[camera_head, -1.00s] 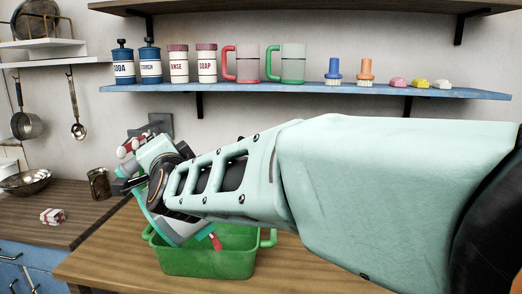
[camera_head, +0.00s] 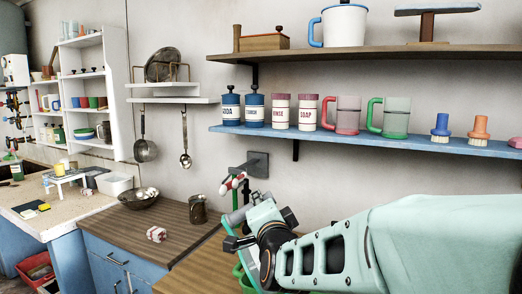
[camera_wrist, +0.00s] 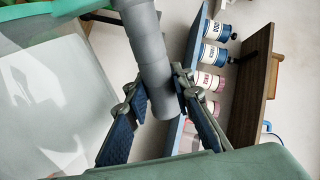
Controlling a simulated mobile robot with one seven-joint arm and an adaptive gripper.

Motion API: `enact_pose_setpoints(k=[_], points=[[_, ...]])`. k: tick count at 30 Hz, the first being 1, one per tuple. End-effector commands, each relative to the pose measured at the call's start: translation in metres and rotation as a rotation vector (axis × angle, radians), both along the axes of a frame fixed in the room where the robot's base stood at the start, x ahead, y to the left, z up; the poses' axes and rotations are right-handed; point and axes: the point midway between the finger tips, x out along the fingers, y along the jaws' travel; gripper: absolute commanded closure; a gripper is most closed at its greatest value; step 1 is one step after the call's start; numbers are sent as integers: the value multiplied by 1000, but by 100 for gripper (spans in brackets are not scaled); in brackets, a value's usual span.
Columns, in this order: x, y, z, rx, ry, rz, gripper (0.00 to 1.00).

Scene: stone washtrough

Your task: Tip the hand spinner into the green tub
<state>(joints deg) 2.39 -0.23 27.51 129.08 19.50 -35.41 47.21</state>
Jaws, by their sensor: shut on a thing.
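My gripper (camera_wrist: 156,84) is shut on the grey round handle of the hand spinner (camera_wrist: 150,48) in the wrist view. The spinner has a pale, see-through body and a teal-green rim, which fill the left of that view. In the head view my gripper (camera_head: 238,242) is at the lower middle, partly covered by my arm. A tilted teal edge of the spinner shows just below it. The green tub (camera_head: 240,272) shows only as a sliver at the bottom, beneath the spinner. The inside of the tub and the spinner's contents cannot be seen.
A tap (camera_head: 232,183) on a wall plate stands close behind my gripper. A blue shelf (camera_head: 370,142) with jars and mugs runs above my arm. A dark can (camera_head: 198,209), a metal bowl (camera_head: 139,201) and a small red-white item (camera_head: 156,234) are on the left counter.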

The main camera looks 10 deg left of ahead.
Motion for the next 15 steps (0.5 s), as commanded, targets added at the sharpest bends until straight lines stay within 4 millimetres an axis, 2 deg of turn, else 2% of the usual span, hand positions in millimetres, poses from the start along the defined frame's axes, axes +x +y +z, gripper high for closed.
enact_pose_setpoints(k=[1, 15], points=[[-4, 0, 16, 2, -27, 0, 100], [4, -27, 29, 133, 10, -3, 100]])
